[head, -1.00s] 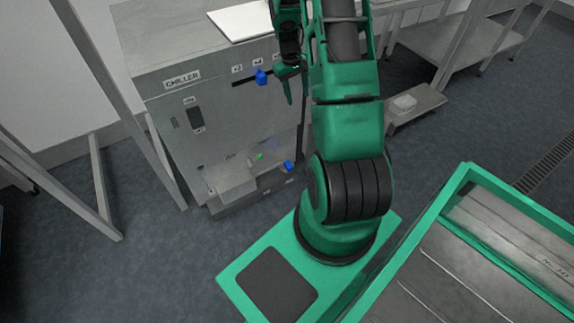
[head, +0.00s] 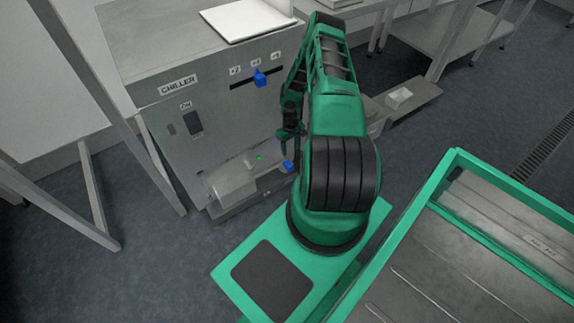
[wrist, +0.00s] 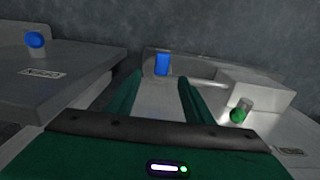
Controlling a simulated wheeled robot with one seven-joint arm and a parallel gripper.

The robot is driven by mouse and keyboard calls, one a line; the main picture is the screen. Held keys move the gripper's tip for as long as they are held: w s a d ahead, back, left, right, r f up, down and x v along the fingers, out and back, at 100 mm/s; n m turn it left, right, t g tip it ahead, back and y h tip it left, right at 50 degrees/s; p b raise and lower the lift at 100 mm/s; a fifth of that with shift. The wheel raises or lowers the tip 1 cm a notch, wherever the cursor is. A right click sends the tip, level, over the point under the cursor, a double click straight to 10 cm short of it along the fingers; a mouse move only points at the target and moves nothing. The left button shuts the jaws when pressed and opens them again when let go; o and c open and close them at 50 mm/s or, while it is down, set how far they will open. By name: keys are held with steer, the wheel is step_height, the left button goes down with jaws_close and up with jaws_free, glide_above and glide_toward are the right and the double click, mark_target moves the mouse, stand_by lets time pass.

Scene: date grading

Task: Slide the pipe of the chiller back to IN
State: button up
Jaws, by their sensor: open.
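The chiller (head: 165,120) is a grey cabinet at the left in the head view. Low on its front, a short metal pipe (wrist: 208,84) runs beside a box-shaped housing (head: 232,182). A blue knob (head: 287,166) sits by the pipe's right end in the head view. In the wrist view this blue knob (wrist: 162,64) shows between my fingers, beyond their tips. My gripper (head: 290,152) is open and empty, close above the knob. I cannot tell whether a finger touches it. No IN mark is readable.
A second blue knob (head: 260,78) sits in the slot on the chiller's upper front. A steel frame leg (head: 150,150) stands left of the chiller. A green-edged tray (head: 455,165) is at the right.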

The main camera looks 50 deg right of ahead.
mark_target(290, 166)
steer(key=f, duration=1.4)
steer(key=shift+s+a, duration=0.15)
steer(key=shift+a, duration=0.1)
jaws_close()
